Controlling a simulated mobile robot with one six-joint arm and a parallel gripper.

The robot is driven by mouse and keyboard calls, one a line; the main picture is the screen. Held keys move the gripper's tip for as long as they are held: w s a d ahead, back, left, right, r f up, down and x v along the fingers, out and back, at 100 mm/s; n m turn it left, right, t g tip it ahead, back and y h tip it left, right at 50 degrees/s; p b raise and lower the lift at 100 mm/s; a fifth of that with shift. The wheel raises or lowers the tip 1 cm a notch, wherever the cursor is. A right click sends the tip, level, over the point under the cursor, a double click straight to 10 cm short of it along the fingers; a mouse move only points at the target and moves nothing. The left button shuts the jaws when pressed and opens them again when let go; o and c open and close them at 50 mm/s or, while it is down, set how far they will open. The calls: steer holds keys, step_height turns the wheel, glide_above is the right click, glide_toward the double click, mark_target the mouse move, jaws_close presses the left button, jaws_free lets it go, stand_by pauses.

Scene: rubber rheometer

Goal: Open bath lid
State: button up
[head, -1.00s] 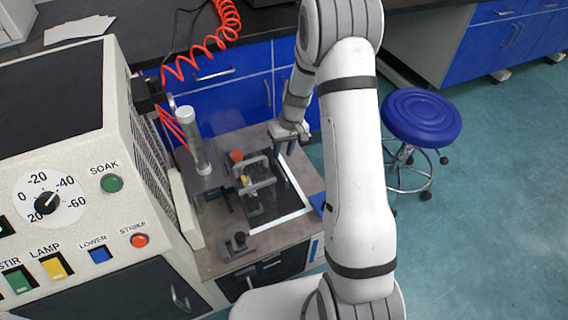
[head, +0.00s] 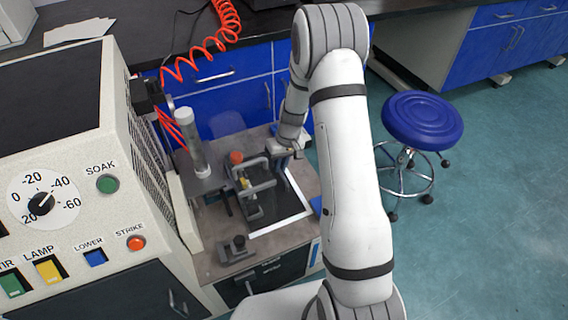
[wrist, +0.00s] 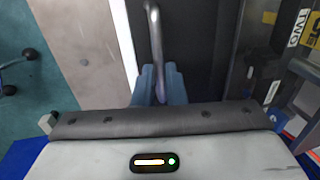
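The bath lid (head: 284,200) is a dark flat panel with a white border, lying flat in the bench top. A grey bar handle (head: 262,186) stands on it; in the wrist view the handle (wrist: 155,35) is a metal bar running down between my fingers. My gripper (head: 284,150) is at the far end of the handle. In the wrist view its two blue-grey fingers (wrist: 159,77) stand either side of the bar with a narrow gap. Contact with the bar is not clear, and the wrist housing hides the finger bases.
A small dark clamp-like block (head: 237,246) sits at the bench front. A red coiled hose (head: 200,65) hangs behind. A blue stool (head: 422,118) stands on open floor at right.

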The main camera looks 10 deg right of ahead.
jaws_close()
steer(key=shift+d, duration=0.4)
steer(key=w+d, duration=0.3)
steer(key=d, duration=1.2)
steer(key=shift+w+d, duration=0.15)
steer(key=shift+d, duration=0.15)
steer(key=o, duration=0.6)
jaws_free()
steer(key=shift+c, duration=0.2)
steer(key=shift+r, duration=0.1)
step_height(320, 180, up, 8)
steer(key=d+p, duration=0.1)
steer(key=shift+w+d+f+p, duration=0.15)
steer(key=shift+d+f+p, duration=0.1)
steer(key=shift+p, duration=0.05)
